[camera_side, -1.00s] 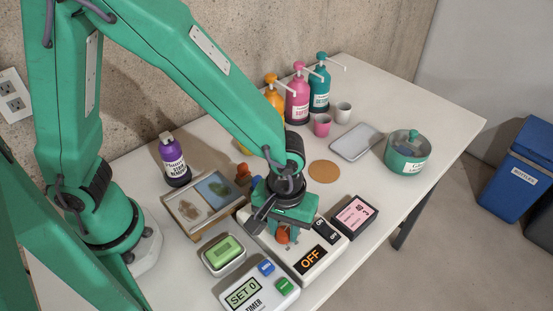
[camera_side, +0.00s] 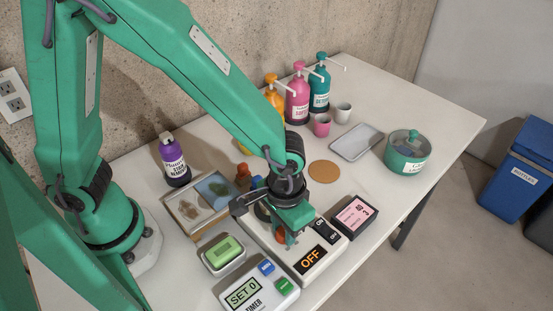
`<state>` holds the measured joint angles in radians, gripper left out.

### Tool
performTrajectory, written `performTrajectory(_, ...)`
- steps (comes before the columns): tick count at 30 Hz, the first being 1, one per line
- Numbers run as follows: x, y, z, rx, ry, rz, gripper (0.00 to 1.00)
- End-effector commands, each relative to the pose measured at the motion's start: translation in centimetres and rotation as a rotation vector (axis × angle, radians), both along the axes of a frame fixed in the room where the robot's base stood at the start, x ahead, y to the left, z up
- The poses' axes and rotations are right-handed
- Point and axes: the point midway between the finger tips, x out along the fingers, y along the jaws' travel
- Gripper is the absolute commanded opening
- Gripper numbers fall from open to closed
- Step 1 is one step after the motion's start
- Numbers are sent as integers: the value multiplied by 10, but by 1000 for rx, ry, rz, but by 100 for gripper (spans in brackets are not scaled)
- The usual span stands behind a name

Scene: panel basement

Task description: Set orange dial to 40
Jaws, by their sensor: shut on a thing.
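The orange dial (camera_side: 281,237) sits on a white panel box (camera_side: 312,272), mostly hidden by my gripper. My gripper (camera_side: 283,238) points down over the box and is shut on the orange dial. The box has a dark display (camera_side: 311,258) that reads OFF in orange, and a black ON/OFF switch (camera_side: 326,231) beside it. The dial's scale and pointer cannot be read here. A small black box with a pink screen (camera_side: 354,214) stands right of the panel; its small figures are too small to read surely.
A timer (camera_side: 255,291) reading SET 0 and a green-topped dish (camera_side: 223,252) stand close in front and left. A wooden tray (camera_side: 201,203) and purple bottle (camera_side: 174,160) are farther left. Pump bottles (camera_side: 297,98), a grey tray (camera_side: 357,142) and a green lidded pot (camera_side: 407,153) stand behind.

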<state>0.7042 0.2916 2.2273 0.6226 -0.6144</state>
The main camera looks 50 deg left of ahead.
Motion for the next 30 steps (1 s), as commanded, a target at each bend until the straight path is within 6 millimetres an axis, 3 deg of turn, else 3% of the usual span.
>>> performTrajectory(30, 0, 0, 1, 0, 0, -908, 6)
